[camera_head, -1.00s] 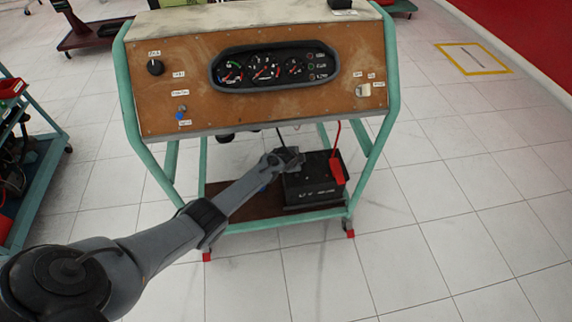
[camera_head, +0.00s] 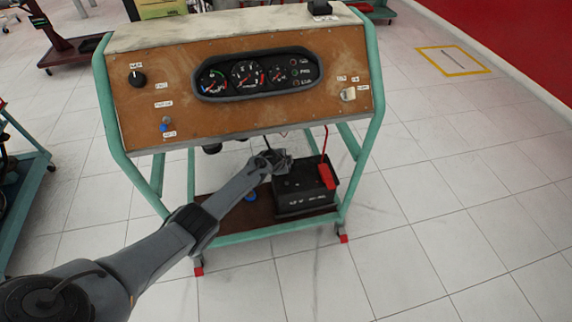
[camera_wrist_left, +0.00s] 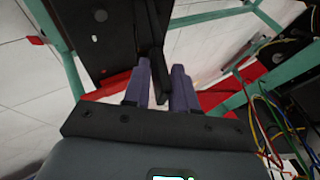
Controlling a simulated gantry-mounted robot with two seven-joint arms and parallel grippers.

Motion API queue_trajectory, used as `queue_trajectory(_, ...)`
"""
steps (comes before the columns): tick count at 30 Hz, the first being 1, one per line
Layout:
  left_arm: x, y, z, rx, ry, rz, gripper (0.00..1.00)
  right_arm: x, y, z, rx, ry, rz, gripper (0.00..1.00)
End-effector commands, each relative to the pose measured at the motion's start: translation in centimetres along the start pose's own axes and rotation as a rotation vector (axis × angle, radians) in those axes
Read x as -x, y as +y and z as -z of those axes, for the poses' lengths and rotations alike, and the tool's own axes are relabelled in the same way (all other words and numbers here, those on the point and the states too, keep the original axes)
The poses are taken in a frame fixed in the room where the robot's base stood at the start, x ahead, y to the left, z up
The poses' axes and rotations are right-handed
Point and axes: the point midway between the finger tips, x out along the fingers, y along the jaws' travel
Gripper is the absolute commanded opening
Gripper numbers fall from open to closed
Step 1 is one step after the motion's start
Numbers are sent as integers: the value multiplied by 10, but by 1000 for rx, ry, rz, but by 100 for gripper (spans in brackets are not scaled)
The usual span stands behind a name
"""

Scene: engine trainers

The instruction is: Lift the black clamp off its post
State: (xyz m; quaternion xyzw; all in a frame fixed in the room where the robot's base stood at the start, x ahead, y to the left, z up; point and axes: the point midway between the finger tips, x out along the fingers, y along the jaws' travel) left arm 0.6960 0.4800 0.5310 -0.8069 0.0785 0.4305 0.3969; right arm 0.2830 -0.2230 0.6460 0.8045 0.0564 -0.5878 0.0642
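The black battery (camera_head: 305,199) sits on the lower shelf of the stand. My left gripper (camera_head: 283,160) is at the left part of its top. In the left wrist view, the two purple-grey fingers (camera_wrist_left: 161,85) are close together with the dark, narrow black clamp (camera_wrist_left: 157,62) between them. A black cable (camera_head: 267,141) rises by the gripper in the head view. The gripper hides the black post, so I cannot tell whether the clamp still touches it. The red clamp (camera_head: 326,178) stands at the battery's right side. My right gripper is not in view.
The brown instrument panel (camera_head: 240,105) overhangs the battery from above. Green stand tubes (camera_head: 374,140) frame it on both sides. In the left wrist view, coloured wires (camera_wrist_left: 270,130) hang at the right. Open tiled floor (camera_head: 450,230) lies to the right.

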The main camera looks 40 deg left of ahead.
Motion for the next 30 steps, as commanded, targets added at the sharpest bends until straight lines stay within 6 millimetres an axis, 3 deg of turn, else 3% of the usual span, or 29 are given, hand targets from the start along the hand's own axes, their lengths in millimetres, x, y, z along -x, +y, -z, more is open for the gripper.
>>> queue_trajectory(16,8,-2,0,1,-2,0,21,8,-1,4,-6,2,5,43)
queue_trajectory(30,74,-1,0,-1,-2,-3,21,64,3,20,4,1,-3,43)
